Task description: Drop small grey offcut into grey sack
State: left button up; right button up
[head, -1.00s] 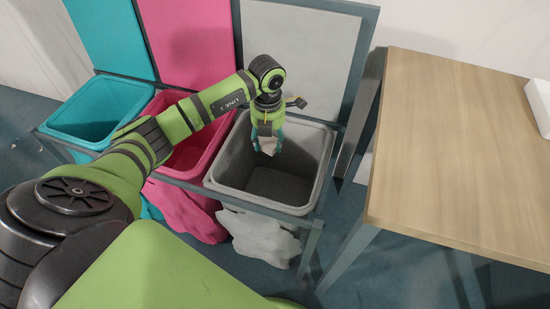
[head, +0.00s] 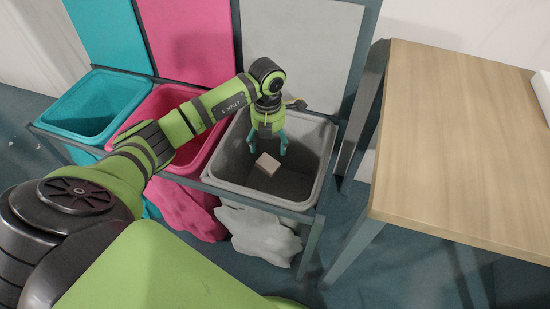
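The small grey offcut (head: 267,164) is a pale block inside the grey sack (head: 312,203), below my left gripper. It looks tilted and apart from the fingers; I cannot tell whether it is falling or resting on the bottom. The grey sack is an open bin with a grey rim in a frame, with a grey panel behind it. My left gripper (head: 268,147) is over the sack's opening, pointing down, with its teal fingers spread and empty. My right gripper is not in view.
A pink sack (head: 213,165) and a teal sack (head: 70,135) stand in the same frame to the left. A wooden table (head: 460,140) stands at the right, with a white object (head: 543,92) at its edge. The visible tabletop is otherwise clear.

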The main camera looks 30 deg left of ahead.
pick_arm(q)
notch_tip(320, 180, up, 12)
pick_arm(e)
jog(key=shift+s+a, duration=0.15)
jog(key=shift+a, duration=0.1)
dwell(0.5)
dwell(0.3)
